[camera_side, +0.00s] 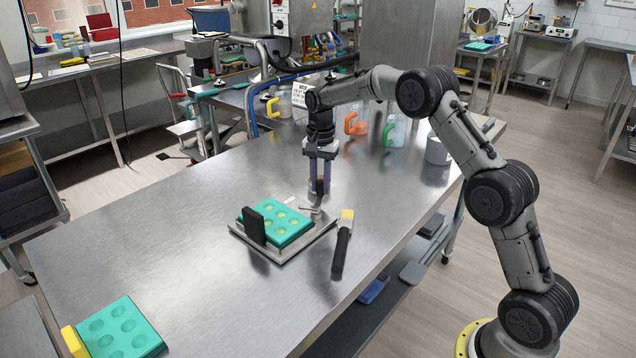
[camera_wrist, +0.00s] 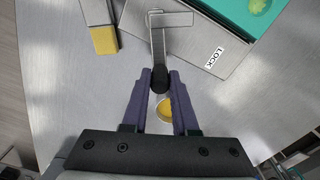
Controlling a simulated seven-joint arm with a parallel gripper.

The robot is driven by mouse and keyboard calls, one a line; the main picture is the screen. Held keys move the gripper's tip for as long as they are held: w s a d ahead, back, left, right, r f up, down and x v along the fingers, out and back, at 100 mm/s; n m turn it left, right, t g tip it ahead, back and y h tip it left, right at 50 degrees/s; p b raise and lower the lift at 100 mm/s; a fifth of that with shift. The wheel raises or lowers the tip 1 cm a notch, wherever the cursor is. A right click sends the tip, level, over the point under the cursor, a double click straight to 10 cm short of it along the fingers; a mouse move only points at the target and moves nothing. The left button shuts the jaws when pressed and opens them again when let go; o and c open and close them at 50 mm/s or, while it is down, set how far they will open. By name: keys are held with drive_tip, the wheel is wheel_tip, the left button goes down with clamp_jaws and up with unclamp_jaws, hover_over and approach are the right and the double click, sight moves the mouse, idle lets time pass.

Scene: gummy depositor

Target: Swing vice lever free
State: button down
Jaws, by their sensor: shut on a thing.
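A metal vice plate (camera_side: 285,249) lies on the steel table and holds a teal mould (camera_side: 276,222) with round cavities. A black block (camera_side: 254,226) stands at its near left side. The vice lever (camera_wrist: 157,38) is a thin metal bar with a black knob (camera_wrist: 160,80) at its end. It also shows at the vice's right corner in the side view (camera_side: 314,211). My gripper (camera_wrist: 160,73) points down with purple fingers, shut on the lever's black knob. In the side view my gripper (camera_side: 319,187) hides part of the lever. A LOCK label (camera_wrist: 214,58) sits beside the lever.
A dark-handled tool with a yellow end (camera_side: 343,240) lies just right of the vice. A round yellow thing (camera_wrist: 164,109) shows between my fingers. A second teal mould (camera_side: 119,328) lies at the front left. Jugs (camera_side: 394,132) stand behind.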

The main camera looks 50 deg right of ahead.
sight(321, 181)
drive_tip(key=shift+d+r, duration=0.15)
drive_tip(key=c, duration=0.7)
unclamp_jaws()
wheel_tip(321, 181, up, 14)
drive_tip(key=shift+f, duration=0.15)
idle(0.3)
